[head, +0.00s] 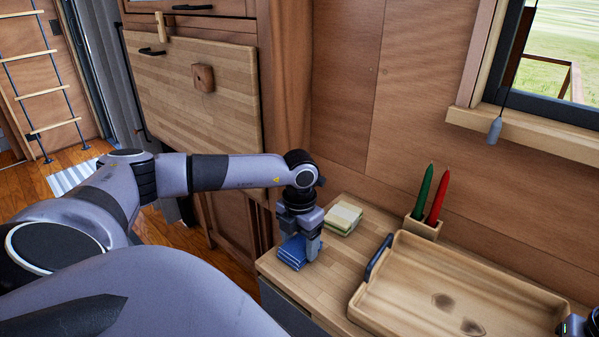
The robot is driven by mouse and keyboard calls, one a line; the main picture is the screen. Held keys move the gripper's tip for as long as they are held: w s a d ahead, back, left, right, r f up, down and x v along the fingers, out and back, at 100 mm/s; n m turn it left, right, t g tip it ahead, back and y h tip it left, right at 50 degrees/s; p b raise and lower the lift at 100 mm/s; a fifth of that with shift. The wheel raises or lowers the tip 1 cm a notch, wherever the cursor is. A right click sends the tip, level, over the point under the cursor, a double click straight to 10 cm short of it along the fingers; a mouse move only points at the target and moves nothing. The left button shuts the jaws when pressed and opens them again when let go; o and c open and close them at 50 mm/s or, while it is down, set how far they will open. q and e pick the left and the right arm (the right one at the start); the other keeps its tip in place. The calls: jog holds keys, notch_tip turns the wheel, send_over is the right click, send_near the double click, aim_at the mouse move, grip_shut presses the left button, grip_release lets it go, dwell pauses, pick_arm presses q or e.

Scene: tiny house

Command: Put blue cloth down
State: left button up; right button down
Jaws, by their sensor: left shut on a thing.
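The blue cloth (291,254) is a small folded stack with pale stripes. It is at the left end of the wooden counter (335,275), near the front edge. My left gripper (304,241) points down over it and is shut on it. The fingers partly hide the cloth, and it looks to be at or very near the counter surface; I cannot tell if it touches. A dark part of my right arm (577,326) shows at the bottom right corner, with its fingers out of view.
A folded yellow-green cloth stack (344,217) lies just behind the gripper. A wooden tray (395,300) with a dark handle fills the counter's right. A small wooden holder (422,228) holds a green candle (424,190) and a red candle (438,195) near the wall.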

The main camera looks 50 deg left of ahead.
aim_at(301, 245)
pick_arm(q)
jog(key=shift+f, duration=0.15)
jog(key=o, duration=0.9)
notch_tip(301, 245, up, 12)
jog(key=shift+r, duration=0.25)
jog(key=shift+o, duration=0.7)
jog(key=shift+d+f, duration=0.1)
jog(key=shift+d, duration=0.05)
